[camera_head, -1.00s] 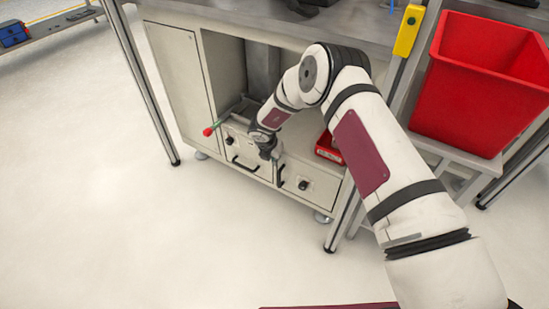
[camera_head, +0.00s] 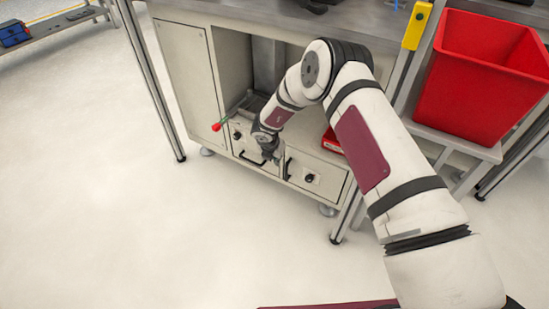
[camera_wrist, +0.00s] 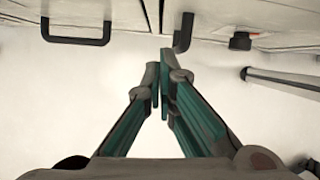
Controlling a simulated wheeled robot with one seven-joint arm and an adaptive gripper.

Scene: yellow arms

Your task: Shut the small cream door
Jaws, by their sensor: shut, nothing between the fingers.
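The small cream door (camera_head: 328,178) is the right of two low front panels under the bench, with a black knob and an upright black handle at its left edge. It looks flush or nearly flush with the cabinet front; a small gap cannot be ruled out. In the wrist view the door (camera_wrist: 285,36) shows only as a thin strip at the top right. My gripper (camera_wrist: 160,68) is shut and empty, its tips just below the upright handle in that picture. In the head view my gripper (camera_head: 276,157) is in front of the seam between the panels; contact cannot be told.
The left panel (camera_head: 238,150) has a horizontal black handle. A bench leg (camera_head: 350,208) stands right of the door. A large red bin (camera_head: 480,75) is further right. The floor in front is clear.

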